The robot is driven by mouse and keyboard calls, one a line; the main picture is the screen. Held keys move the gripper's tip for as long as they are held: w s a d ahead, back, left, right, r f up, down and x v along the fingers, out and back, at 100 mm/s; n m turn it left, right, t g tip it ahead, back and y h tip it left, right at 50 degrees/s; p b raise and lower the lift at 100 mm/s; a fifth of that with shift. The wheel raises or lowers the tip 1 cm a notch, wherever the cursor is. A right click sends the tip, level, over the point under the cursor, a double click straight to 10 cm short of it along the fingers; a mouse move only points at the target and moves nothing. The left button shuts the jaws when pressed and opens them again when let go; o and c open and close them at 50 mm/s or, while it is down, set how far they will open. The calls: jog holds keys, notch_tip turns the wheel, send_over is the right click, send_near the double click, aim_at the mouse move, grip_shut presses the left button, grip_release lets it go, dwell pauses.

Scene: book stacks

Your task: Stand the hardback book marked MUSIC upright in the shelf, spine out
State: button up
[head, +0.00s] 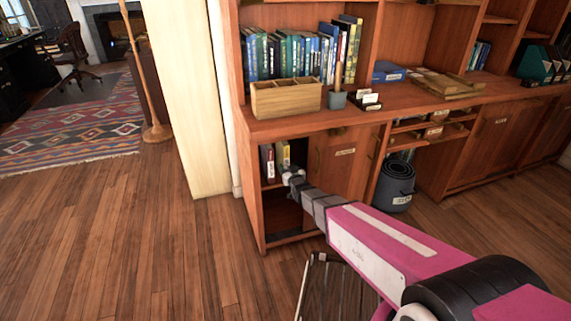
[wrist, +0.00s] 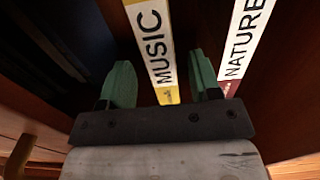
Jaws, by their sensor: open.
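The MUSIC book (wrist: 153,45) shows in the wrist view as a white spine with black letters and a yellow end. It stands in the shelf compartment with its spine facing out. My gripper (wrist: 163,82) is open, with one green finger on each side of the MUSIC spine and visible gaps between fingers and book. In the head view my gripper is at the mouth of the lower left shelf compartment (head: 281,212), in front of two books, and its fingers are hard to make out.
The NATURE book (wrist: 243,40), white with a red end, stands to the right of MUSIC, close to my right finger. Dark compartment space lies to the left. Above, the counter carries a wooden box (head: 285,100) and a small grey pot (head: 337,99).

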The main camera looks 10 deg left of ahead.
jog(key=v, duration=0.6)
dwell(1.1)
